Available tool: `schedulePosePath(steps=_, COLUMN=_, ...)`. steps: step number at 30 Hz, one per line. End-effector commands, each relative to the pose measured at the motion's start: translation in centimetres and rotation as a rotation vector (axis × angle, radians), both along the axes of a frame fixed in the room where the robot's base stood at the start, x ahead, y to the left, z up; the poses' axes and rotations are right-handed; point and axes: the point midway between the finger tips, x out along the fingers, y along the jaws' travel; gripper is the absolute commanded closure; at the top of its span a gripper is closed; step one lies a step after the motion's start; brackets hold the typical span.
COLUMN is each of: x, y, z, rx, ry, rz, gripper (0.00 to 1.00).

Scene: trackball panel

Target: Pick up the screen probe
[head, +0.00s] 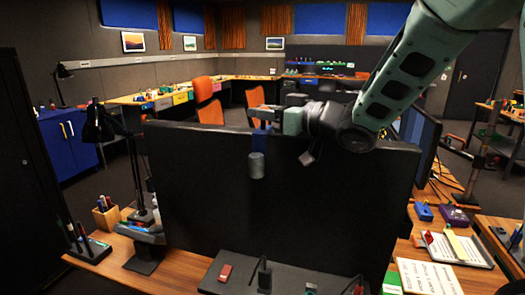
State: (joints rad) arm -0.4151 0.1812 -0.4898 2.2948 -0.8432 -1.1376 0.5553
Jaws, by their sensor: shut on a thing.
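My gripper (262,117) is at the top edge of the large black screen (330,190), reaching in from the right. It is shut on the screen probe (257,165), which has a blue upper part and a grey cylindrical end. The probe hangs upright below the fingers, in front of the upper middle of the screen. The fingers cover its top. I cannot tell whether the probe touches the screen.
Below the screen is a dark panel (240,279) with a red block and small upright parts. A desk lamp (135,170) and pen holder (107,214) stand left. A notebook (455,249) and small boxes are at right. The space before the screen is clear.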

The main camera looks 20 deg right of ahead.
Motion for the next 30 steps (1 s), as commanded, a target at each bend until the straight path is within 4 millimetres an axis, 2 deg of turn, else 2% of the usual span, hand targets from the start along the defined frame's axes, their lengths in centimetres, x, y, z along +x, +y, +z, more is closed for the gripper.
schedulePosePath(steps=5, x=0.0, y=0.0, z=0.4, rx=0.001, ry=-0.003, rz=0.000, gripper=1.00)
schedulePosePath(steps=11, x=0.0, y=0.0, z=2.2, rx=0.002, ry=-0.006, rz=0.001, gripper=1.00)
schedulePosePath(steps=30, x=0.0, y=0.0, z=13.7, rx=0.001, ry=-0.007, rz=0.000, gripper=1.00)
